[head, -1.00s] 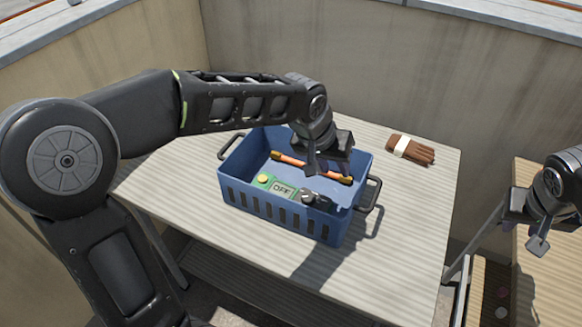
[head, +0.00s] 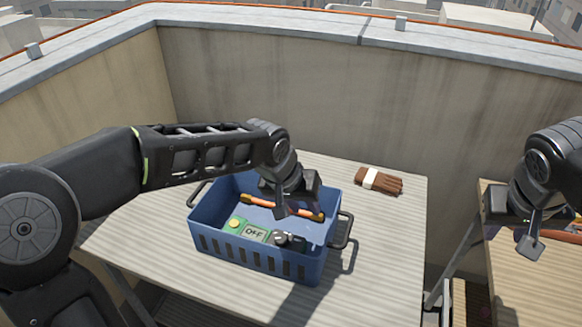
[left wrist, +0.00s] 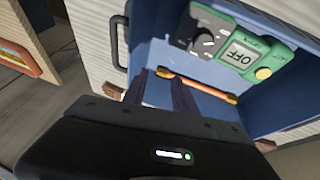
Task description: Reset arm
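My left gripper (head: 294,208) is over the blue crate (head: 262,268), pointing down. In the left wrist view its two dark fingers (left wrist: 166,92) stand apart with nothing between them. My right gripper (head: 530,240) hangs at the right beside the second table; only one fingertip shows clearly, and I see nothing held.
The crate stands on a slatted table (head: 385,235). A wooden table (head: 520,290) stands at the right, with partly hidden items. A concrete wall (head: 320,100) closes off the back. The table's right part is clear.

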